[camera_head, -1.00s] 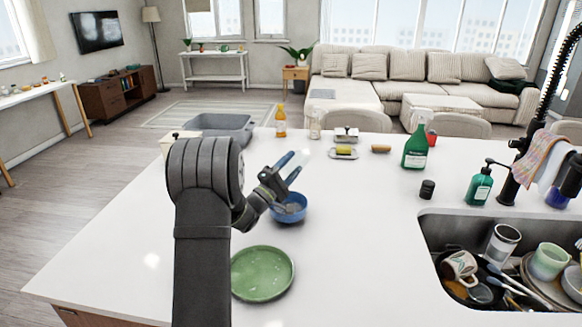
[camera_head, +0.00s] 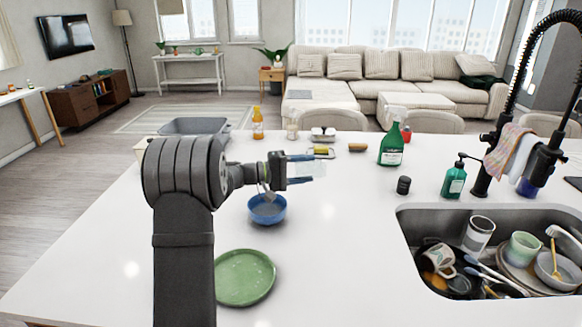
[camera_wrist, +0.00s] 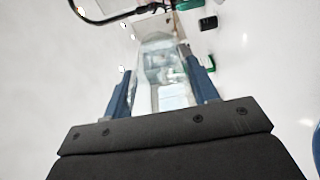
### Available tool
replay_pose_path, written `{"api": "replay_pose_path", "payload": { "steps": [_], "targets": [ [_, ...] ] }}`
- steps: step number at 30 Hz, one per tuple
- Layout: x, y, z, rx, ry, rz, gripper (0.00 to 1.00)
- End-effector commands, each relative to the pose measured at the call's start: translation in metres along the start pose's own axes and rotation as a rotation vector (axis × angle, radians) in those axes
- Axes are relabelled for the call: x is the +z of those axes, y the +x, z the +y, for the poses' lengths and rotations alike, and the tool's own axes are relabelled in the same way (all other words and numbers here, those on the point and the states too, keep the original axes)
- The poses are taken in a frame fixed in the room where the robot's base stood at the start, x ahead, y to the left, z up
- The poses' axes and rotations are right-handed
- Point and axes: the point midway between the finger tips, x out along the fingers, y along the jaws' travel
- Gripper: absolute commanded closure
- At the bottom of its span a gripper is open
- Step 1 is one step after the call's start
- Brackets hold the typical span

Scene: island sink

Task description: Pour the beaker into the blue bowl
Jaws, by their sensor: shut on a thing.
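My gripper (camera_head: 308,170) has blue fingers closed on a clear glass beaker (camera_wrist: 165,72). In the wrist view the beaker sits between the two fingers; in the head view it is a faint, see-through shape between them. I cannot tell its tilt or how much it holds. The gripper is level and points right, above and slightly right of the blue bowl (camera_head: 267,212). The bowl stands on the white counter and has something greyish inside, not clear. A blue edge at the right of the wrist view looks like the bowl (camera_wrist: 317,150).
A green plate (camera_head: 244,278) lies in front of the bowl. A grey tub (camera_head: 195,127), an orange bottle (camera_head: 257,124), a sponge dish (camera_head: 319,151) and a green spray bottle (camera_head: 391,150) stand behind. The sink (camera_head: 490,250) with dishes is at right.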

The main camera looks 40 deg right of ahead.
Motion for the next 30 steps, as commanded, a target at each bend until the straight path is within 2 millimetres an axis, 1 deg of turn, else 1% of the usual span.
{"api": "replay_pose_path", "payload": {
  "steps": [3, 8, 12, 17, 23, 26, 30],
  "targets": [
    [0.007, 0.007, -0.001, -0.125, 0.030, -0.108, 0.70],
    [0.014, 0.011, -0.006, -0.310, 0.087, -0.238, 0.70],
    [0.017, 0.011, -0.011, -0.483, 0.159, -0.339, 0.70],
    [0.018, 0.005, -0.016, -0.687, 0.264, -0.432, 0.70],
    [0.011, -0.011, -0.019, -0.947, 0.419, -0.508, 0.70],
    [0.003, -0.026, -0.017, -1.079, 0.499, -0.522, 0.70],
    [-0.017, -0.057, -0.005, -1.250, 0.581, -0.501, 0.70]
  ]
}}
